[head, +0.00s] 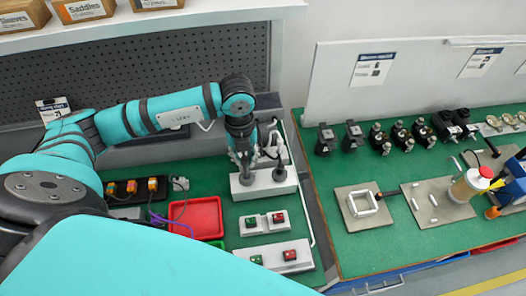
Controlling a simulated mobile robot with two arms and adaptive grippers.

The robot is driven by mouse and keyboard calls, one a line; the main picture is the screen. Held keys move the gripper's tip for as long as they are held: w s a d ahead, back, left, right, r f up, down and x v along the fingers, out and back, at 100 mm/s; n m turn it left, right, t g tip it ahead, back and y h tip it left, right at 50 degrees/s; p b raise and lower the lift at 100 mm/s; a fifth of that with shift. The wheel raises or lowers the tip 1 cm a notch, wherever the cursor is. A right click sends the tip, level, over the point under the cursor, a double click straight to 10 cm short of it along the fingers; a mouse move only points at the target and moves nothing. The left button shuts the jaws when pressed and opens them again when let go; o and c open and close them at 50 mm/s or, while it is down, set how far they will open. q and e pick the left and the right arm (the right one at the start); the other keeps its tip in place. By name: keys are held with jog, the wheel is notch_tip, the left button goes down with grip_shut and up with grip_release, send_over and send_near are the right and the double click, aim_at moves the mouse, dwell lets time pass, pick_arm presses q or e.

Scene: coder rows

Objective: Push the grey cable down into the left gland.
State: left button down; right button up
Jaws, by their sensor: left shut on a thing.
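My left gripper (242,158) points down above a pale block (262,188) on the green bench. It is shut on the grey cable, which is too small and too covered by the fingers to make out. The left gland (246,178) is a dark fitting on top of the block, right below the fingertips. I cannot tell how deep the cable sits in it. The right gland (279,174) is a like dark fitting beside it. My right gripper is not in view.
A grey upright fitting (275,142) stands close behind the block. Button boxes (264,222) lie in front, a red tray (196,218) to the left. Orange-topped connectors (152,184) sit further left. A second green bench (345,170) with several black parts is at right.

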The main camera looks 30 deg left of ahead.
aim_at(245, 166)
pick_arm(q)
jog(key=shift+f, duration=0.4)
jog(key=shift+f+b, duration=1.15)
jog(key=shift+b, duration=0.05)
jog(key=shift+f, duration=0.1)
jog(key=shift+f+b, duration=0.8)
jog(key=shift+b, duration=0.05)
jog(key=shift+f, duration=0.1)
jog(key=shift+f+b, duration=0.25)
jog(key=shift+b, duration=0.15)
jog(key=shift+f, duration=0.2)
dwell(0.5)
jog(key=c, duration=1.1)
grip_release()
jog(key=shift+r, duration=0.1)
